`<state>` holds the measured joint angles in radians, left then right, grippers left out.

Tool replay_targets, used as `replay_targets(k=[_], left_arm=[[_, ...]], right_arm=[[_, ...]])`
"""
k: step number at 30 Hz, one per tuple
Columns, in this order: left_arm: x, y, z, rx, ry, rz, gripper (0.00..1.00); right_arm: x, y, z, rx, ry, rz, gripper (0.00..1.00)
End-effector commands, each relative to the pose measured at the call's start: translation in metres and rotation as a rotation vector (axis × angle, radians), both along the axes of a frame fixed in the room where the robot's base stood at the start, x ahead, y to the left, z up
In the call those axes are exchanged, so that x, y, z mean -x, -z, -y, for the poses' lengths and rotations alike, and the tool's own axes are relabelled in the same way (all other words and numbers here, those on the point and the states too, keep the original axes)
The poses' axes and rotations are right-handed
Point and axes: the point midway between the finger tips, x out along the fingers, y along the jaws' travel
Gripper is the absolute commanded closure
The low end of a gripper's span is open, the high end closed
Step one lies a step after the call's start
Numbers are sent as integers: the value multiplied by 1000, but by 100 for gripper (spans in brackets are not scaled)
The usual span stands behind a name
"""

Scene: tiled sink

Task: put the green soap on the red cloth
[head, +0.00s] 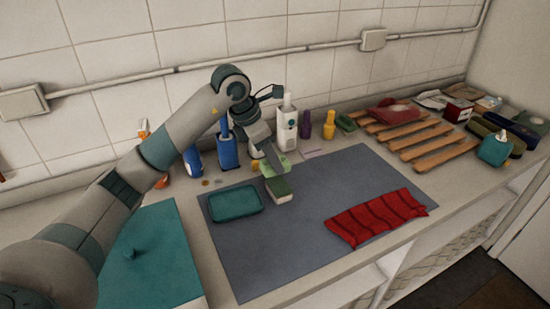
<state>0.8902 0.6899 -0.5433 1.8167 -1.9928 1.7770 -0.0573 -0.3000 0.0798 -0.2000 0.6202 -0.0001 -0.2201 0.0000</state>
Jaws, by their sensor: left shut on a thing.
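The red cloth (377,217) lies with ridged folds on the right part of the grey mat (300,235). My left gripper (274,162) reaches in from the left above the back of the mat. It is shut on the light green soap (277,169), whose outline is partly hidden by the fingers. The soap is behind and left of the red cloth, apart from it. My right gripper does not show.
A teal tray (234,203) lies on the mat's left side. Bottles, including a white dispenser (287,125), stand behind the mat. A wooden slatted rack (415,140) and a teal dispenser (494,149) are at right. The mat between soap and cloth is clear.

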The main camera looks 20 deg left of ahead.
Motion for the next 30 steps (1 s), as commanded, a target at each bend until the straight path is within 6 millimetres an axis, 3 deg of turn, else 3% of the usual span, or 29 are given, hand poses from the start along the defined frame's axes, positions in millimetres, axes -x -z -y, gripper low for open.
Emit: replay_targets(k=[5,11,21,30], left_arm=[[9,2,11,-1,139,1,87],[30,9,33,0,465,1,87],[89,26,66,-1,1208,-1,87],[151,40,73,-2,1896,-4,87]], right_arm=[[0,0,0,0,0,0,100],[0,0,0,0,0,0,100],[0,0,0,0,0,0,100],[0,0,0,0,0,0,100]])
